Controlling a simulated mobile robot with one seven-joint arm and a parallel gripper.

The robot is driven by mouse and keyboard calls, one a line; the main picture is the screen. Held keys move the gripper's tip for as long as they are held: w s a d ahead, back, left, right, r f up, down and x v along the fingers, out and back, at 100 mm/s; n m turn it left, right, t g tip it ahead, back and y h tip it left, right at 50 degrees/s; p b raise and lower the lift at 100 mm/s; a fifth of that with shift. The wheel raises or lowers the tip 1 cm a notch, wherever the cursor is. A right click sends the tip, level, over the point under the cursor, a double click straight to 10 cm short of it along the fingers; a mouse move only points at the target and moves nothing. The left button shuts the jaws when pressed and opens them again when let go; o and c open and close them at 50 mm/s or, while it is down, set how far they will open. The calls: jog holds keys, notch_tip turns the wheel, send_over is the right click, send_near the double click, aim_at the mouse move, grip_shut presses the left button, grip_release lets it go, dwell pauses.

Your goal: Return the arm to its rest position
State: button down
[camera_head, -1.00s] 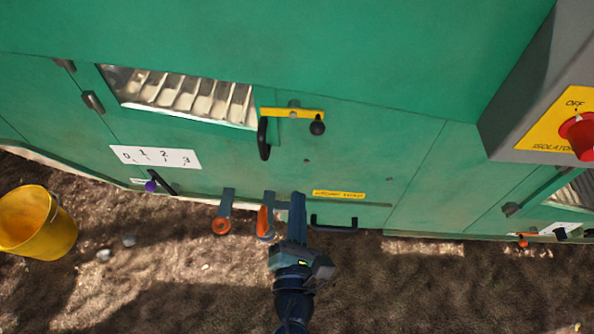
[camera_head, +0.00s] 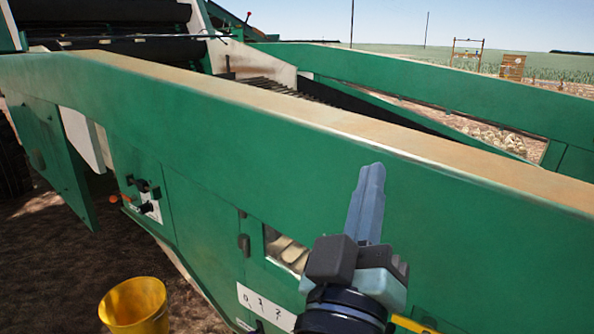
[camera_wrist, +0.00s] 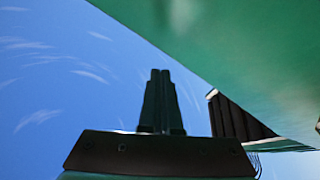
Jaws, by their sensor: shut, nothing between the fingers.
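My gripper (camera_head: 368,190) is raised in front of the green side panel of the machine (camera_head: 215,165) in the head view, its fingers pointing up. The fingers are together with nothing between them. In the wrist view my gripper (camera_wrist: 160,75) shows as two dark fingers side by side against blue sky. A green machine surface (camera_wrist: 230,50) fills the upper right of that view. I cannot tell the exact gap between my gripper and the panel.
A yellow bucket (camera_head: 135,305) stands on the brown ground at lower left. A green door (camera_head: 65,165) stands ajar at the left. A black knob and lever unit (camera_head: 145,190) sits on the panel. A white number plate (camera_head: 265,308) is low beside my arm. Open sky lies above.

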jog(key=s+a+r+m+t+y, duration=0.1)
jog(key=s+a+r+t+y, duration=0.3)
jog(key=r, duration=0.5)
jog(key=s+a+r+m+t+y, duration=0.2)
jog(key=s+a+r+y, duration=0.3)
jog(key=r, duration=0.5)
notch_tip(320, 180, up, 30)
jog(key=d+h+p, duration=0.1)
jog(key=p, duration=3.1)
jog(key=shift+d+r+h, duration=0.15)
jog(key=shift+r+h, duration=0.05)
jog(key=shift+h, duration=0.1)
